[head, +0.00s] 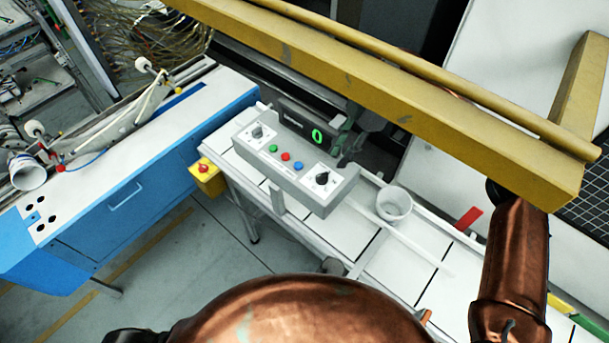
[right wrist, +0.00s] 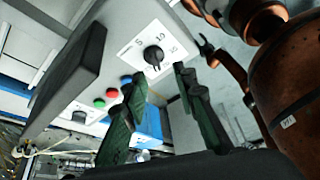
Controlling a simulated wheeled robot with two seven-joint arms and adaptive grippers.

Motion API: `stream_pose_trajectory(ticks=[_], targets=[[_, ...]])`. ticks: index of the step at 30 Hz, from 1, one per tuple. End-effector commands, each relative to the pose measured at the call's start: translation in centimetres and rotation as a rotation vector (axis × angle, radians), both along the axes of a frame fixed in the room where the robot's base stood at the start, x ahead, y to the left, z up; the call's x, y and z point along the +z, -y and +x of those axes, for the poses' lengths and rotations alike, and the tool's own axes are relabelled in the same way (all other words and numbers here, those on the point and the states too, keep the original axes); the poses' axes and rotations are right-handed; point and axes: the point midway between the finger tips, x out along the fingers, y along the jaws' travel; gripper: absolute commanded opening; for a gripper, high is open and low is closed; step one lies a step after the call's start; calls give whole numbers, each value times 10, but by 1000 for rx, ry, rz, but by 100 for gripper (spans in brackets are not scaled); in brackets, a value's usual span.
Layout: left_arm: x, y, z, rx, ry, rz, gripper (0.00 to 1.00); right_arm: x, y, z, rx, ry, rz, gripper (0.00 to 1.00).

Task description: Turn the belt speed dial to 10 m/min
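A grey control box (head: 295,160) stands over the white belt table. It carries a black dial on a white scale plate at its right end (head: 322,178), and a second dial (head: 257,131) at its left end. A dark display shows a green 0 (head: 317,136). My right gripper (head: 347,142) is beside the display, behind the right dial. In the right wrist view its fingers (right wrist: 158,108) are open and empty. The right dial (right wrist: 153,55) lies ahead of the gap, apart from the fingers. A dark claw at a copper arm's end may be my left gripper (right wrist: 207,50).
Green, red and blue buttons (head: 286,157) sit between the dials. A white cup (head: 394,204) stands right of the box. A yellow beam (head: 400,105) crosses above and behind. A yellow box with a red button (head: 206,174) hangs at the table's left end.

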Motion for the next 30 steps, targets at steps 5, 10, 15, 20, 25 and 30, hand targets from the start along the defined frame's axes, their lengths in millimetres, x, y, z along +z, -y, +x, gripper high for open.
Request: stream_pose_trajectory(ticks=[5, 10, 15, 20, 25, 30], targets=[[-3, 0, 1, -1, 1, 0, 39, -6, -8, 2, 2, 36, -25, 26], [0, 1, 9, -2, 11, -1, 39, -28, -18, -4, 4, 33, -23, 26], [2, 2, 13, -4, 16, -3, 39, -52, -27, -8, 3, 33, -22, 26], [3, 2, 12, -3, 15, -3, 39, -65, -32, -11, 4, 34, -20, 26], [3, 2, 10, -3, 12, -2, 39, -69, -33, -11, 2, 35, -21, 26], [2, 2, 7, -3, 9, -3, 39, -69, -33, -11, 2, 35, -21, 26]])
